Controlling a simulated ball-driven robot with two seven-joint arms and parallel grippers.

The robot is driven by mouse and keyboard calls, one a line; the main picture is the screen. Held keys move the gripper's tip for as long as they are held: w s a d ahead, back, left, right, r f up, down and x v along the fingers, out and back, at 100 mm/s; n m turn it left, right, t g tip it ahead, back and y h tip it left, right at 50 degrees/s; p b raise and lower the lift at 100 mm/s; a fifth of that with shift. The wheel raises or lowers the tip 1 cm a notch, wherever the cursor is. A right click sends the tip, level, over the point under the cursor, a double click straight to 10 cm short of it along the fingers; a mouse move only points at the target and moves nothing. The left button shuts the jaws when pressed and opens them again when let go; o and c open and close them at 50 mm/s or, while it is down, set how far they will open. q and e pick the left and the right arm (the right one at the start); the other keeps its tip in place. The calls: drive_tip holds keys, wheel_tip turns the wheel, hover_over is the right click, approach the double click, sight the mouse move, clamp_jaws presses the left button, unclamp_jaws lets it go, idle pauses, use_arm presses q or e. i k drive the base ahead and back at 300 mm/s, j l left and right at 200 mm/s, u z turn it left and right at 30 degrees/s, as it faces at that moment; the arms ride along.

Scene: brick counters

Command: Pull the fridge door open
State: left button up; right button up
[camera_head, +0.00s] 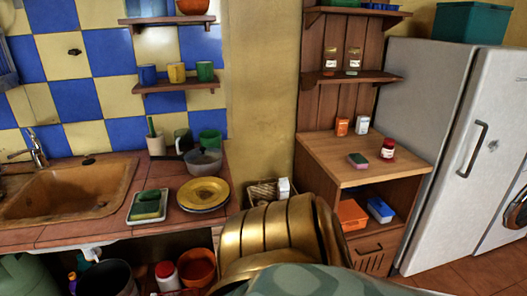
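The white fridge (425,120) stands at the right side of the head view, with its grey side panel facing left. Its front door (480,195) looks shut, with no gap visible along its edge. A dark vertical bar handle (473,150) is on the door's upper left part. A small dark mark sits on the door to the right of the handle. Neither of my grippers is in view, and nothing touches the handle or the door.
A wooden shelf unit (365,155) with jars and small boxes stands left of the fridge. A green box (470,28) sits on top of the fridge. A white appliance with a round door (517,209) is at the right edge. Tiled floor (470,275) shows clear before the fridge.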

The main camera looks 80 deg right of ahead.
sight(486, 147)
drive_tip(key=z, duration=4.35)
drive_tip(key=i+l+u, duration=0.1)
drive_tip(key=i+l, duration=0.45)
drive_tip(key=l, duration=0.15)
